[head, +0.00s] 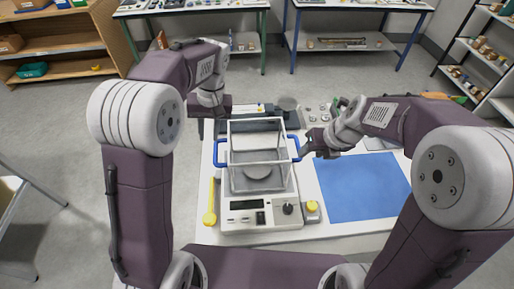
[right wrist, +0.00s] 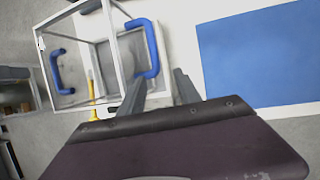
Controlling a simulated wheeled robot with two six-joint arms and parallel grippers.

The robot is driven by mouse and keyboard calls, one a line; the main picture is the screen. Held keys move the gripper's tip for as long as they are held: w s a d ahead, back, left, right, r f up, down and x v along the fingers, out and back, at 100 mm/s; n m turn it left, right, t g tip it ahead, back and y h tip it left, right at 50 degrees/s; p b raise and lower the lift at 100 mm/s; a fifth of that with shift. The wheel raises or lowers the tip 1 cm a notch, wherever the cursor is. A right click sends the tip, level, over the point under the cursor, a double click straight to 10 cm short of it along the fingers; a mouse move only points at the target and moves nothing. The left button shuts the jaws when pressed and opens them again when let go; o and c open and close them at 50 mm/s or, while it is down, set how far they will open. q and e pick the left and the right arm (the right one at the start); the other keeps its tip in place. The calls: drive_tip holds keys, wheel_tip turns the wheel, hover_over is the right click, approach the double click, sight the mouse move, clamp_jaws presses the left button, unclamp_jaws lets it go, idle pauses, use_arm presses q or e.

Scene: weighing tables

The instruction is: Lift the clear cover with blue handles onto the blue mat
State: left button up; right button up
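The clear cover (head: 257,124) is a see-through box with a pale frame and a blue handle on each side. It is upright over the weighing scale (head: 240,218), around its round pan. My right gripper (head: 305,150) is beside the right blue handle (head: 294,148). In the right wrist view its fingers (right wrist: 160,78) are apart, with the tips close to that handle (right wrist: 151,48). My left gripper (head: 217,122) is near the left blue handle (head: 217,153); its fingers are too small to make out. The blue mat (head: 362,187) lies flat and empty to the right.
A yellow tool (head: 210,208) lies left of the scale, and a yellow-topped item (head: 313,209) stands at its right front. Small weights (head: 318,112) and a dark device sit behind. White table shows around the mat. Shelves and other tables stand farther back.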

sight(216, 146)
use_arm(q)
drive_tip(key=shift+w+d+f+m+p, duration=0.15)
drive_tip(key=shift+w+d+p, duration=0.05)
drive_tip(key=shift+w+d, duration=0.35)
drive_tip(key=shift+w+d+f+m+p, duration=0.15)
drive_tip(key=shift+w+d, duration=0.3)
drive_tip(key=shift+d, duration=0.05)
use_arm(e)
drive_tip(key=shift+w+a+r, duration=0.2)
drive_tip(key=shift+w+r, duration=0.35)
drive_tip(key=shift+r, duration=0.35)
use_arm(q)
drive_tip(key=f, duration=0.3)
drive_tip(key=a+f, duration=0.1)
drive_tip(key=f, duration=0.5)
drive_tip(key=shift+a, duration=0.35)
use_arm(e)
drive_tip(key=x, duration=0.9)
drive_tip(key=shift+w+a, duration=0.1)
use_arm(q)
drive_tip(key=shift+s, duration=0.1)
clamp_jaws()
use_arm(e)
drive_tip(key=c, duration=0.7)
clamp_jaws()
use_arm(q)
drive_tip(key=shift+r, duration=0.1)
